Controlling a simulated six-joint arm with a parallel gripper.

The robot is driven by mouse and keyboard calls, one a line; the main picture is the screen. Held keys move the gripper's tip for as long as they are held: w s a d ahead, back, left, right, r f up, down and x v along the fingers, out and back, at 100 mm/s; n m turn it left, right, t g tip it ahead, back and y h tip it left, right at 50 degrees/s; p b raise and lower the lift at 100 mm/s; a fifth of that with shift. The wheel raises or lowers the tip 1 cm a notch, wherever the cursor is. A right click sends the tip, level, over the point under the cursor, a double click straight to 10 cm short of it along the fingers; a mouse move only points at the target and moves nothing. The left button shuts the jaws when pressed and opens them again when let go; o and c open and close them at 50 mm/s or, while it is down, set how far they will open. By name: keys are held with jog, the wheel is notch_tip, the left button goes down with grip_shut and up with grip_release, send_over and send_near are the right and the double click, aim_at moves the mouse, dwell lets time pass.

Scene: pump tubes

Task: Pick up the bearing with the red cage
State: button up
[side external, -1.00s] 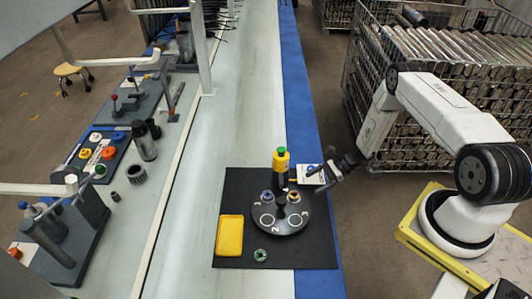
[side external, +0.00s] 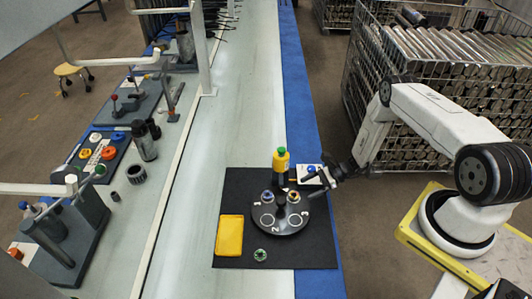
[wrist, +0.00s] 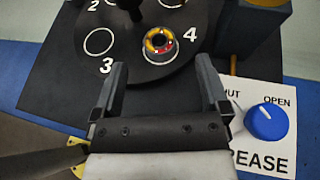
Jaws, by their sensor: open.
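In the wrist view, a small ring-shaped bearing (wrist: 160,43) with yellow and red on it sits at spot 4 of a dark round plate (wrist: 128,68). In the side external view this bearing (side external: 294,197) is on the plate's right, and a blue-toned bearing (side external: 267,197) is on its left. A green bearing (side external: 260,255) lies on the black mat, off the plate. My gripper (wrist: 163,78) is open and empty, its fingers apart on the near side of the spot 4 bearing. In the side external view my gripper (side external: 314,185) is just right of the plate.
A yellow tray (side external: 229,236) lies on the black mat (side external: 300,257). A yellow bottle with a green cap (side external: 281,162) stands behind the plate, beside a white card with a blue knob (wrist: 266,121). A dark post (side external: 281,203) rises at the plate's centre.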

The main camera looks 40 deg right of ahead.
aim_at(295, 194)
jog(key=shift+x, duration=2.55)
jog(key=shift+s+f, duration=0.15)
jog(key=shift+c, duration=0.2)
grip_shut()
jog(key=shift+r, duration=0.2)
jog(key=shift+r, duration=0.8)
jog(key=s+a+r, duration=0.1)
jog(key=s+r, duration=1)
jog(key=s, duration=0.3)
jog(key=shift+a, duration=0.35)
jog(key=shift+w+r, duration=0.1)
jog(key=shift+w, duration=0.1)
